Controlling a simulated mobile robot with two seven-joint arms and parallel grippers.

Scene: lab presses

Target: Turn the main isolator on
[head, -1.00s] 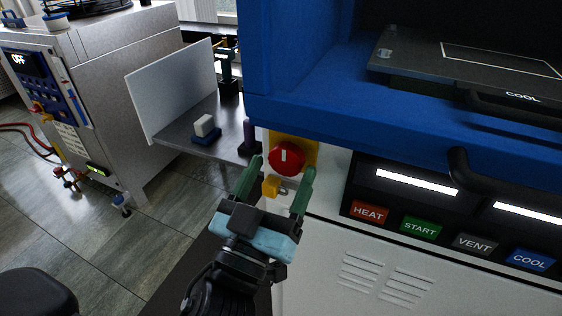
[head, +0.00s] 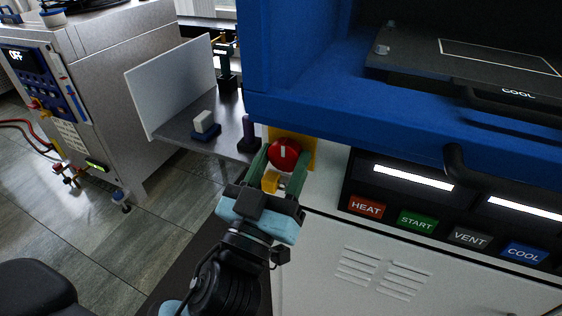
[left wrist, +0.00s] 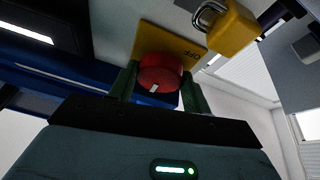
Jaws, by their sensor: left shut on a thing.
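The main isolator is a round red knob (head: 284,154) with a white pointer mark, on a yellow plate (head: 308,150) on the white press front. The knob also shows in the left wrist view (left wrist: 160,73), where the plate reads OFF. My left gripper (head: 282,160) is shut on the red knob, with one green finger on each side of it. In the head view the white mark stands about upright. A yellow padlock (head: 270,183) with a metal shackle hangs by the plate; it shows in the left wrist view (left wrist: 231,28) too. My right gripper is not in view.
The blue press frame (head: 350,122) overhangs just above the knob. HEAT (head: 367,206), START, VENT and COOL buttons are to the right. A side table (head: 215,140) with a white and blue block (head: 205,125) is to the left, beside a grey cabinet.

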